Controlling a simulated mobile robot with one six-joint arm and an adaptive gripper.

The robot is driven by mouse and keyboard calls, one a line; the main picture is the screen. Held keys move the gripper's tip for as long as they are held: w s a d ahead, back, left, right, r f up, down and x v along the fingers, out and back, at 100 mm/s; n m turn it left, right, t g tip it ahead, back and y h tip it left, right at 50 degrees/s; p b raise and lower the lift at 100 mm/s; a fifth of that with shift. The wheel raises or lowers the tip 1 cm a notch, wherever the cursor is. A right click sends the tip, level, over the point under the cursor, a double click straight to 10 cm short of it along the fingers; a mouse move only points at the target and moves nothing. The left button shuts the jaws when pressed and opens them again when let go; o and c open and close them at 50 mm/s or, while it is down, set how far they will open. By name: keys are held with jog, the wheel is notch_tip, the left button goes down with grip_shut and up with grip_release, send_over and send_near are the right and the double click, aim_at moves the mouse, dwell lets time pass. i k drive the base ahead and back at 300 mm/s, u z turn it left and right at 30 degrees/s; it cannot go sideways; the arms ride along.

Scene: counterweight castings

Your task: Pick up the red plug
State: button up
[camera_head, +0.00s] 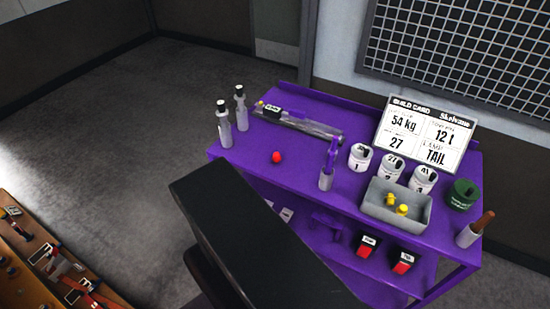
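A small red, rounded thing, which looks like the red plug (277,157), sits alone on the top of the purple cart (245,170). It is in the left half of the cart top, in front of the long grey tray. A large dark block in the lower middle of the picture looks like a part of my own body and covers part of the cart's front. My gripper is not in view.
Two bottles (224,128) stand at the cart's left end. A grey tray (325,132) lies behind. White cups (360,158), a purple-handled tool (327,178), a grey bin (378,211) with yellow pieces and a green roll (462,195) fill the right. A card (425,134) stands at the back.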

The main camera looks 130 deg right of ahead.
aim_at(276, 157)
jog(key=z, duration=0.25)
jog(key=k, duration=0.15)
jog(key=z, duration=3.85)
jog(key=k, duration=0.25)
jog(key=z, duration=0.65)
